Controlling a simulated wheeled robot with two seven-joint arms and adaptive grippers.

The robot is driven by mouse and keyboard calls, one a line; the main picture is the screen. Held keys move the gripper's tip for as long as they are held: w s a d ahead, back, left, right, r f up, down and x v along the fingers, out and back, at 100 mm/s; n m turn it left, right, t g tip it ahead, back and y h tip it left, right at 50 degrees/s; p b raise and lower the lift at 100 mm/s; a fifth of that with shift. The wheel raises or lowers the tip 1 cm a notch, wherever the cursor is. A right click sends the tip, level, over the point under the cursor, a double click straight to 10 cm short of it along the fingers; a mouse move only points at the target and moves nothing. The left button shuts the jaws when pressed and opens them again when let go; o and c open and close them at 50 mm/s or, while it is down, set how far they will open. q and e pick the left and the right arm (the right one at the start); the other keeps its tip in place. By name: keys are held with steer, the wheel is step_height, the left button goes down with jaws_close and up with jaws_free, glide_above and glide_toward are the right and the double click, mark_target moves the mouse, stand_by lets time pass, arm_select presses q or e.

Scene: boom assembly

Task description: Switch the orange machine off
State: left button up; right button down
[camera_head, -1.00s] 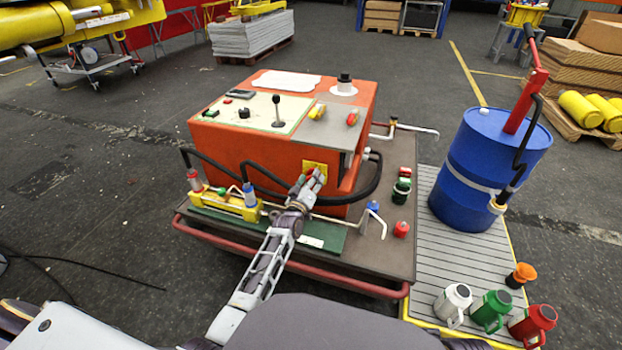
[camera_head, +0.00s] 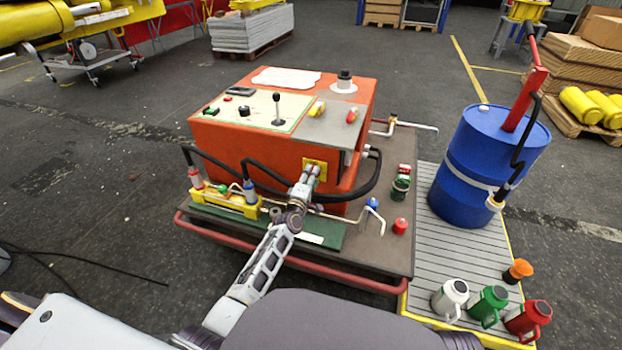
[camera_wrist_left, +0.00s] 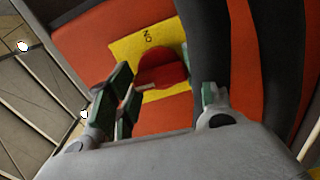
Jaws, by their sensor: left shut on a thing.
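The orange machine (camera_head: 240,155) stands on a low trolley in the head view. A yellow switch plate (camera_head: 317,164) is on its front face. In the left wrist view the yellow plate (camera_wrist_left: 125,50) carries a red rotary switch (camera_wrist_left: 160,68) and lettering that reads ON, seen turned. My left gripper (camera_head: 309,176) is at this plate. In the left wrist view the left gripper (camera_wrist_left: 168,90) has its fingers on either side of the red switch and is shut on it. The fingertip contact is partly hidden. My right gripper is not in view.
A black hose (camera_head: 372,183) loops close beside the switch plate. A yellow manifold (camera_head: 235,206) sits on the trolley front. A blue drum (camera_head: 478,165) with a red hand pump stands to the right, near several coloured jugs (camera_head: 488,308). The floor to the left is mostly clear.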

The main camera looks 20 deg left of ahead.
arm_select(q)
steer(key=shift+f+n, duration=0.1)
steer(key=shift+n, duration=0.4)
steer(key=o, duration=1)
steer(key=shift+s+a, duration=0.15)
steer(key=shift+s, duration=2.9)
steer(key=shift+s+a, duration=0.1)
steer(key=shift+s, duration=2.9)
